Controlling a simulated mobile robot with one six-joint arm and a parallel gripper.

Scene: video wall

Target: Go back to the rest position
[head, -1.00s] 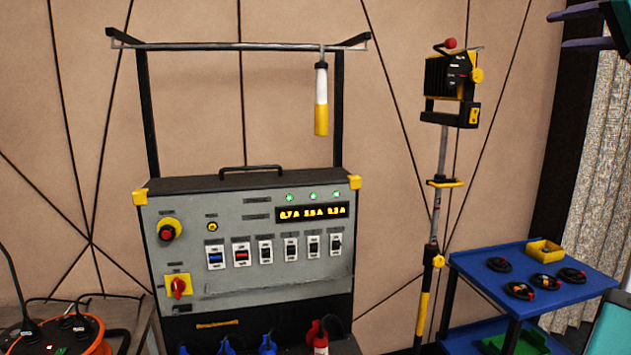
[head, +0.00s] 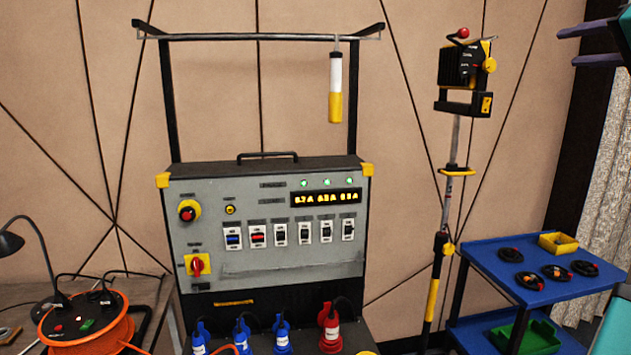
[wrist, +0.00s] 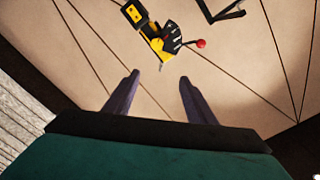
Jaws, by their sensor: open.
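My gripper (wrist: 160,98) is open in the wrist view, with two dark purple fingers apart and nothing between them. The same view shows the black and yellow work light (wrist: 150,30) with its red knob beyond the fingers, apart from them. The rest of my arm is mostly out of the frame.
A grey control panel (head: 270,255) with switches stands in the middle. The work light (head: 466,66) stands on a pole. A blue cart (head: 490,262) is at the right, an orange cable reel (head: 88,325) at the lower left. Blue and red plugs stand below the panel.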

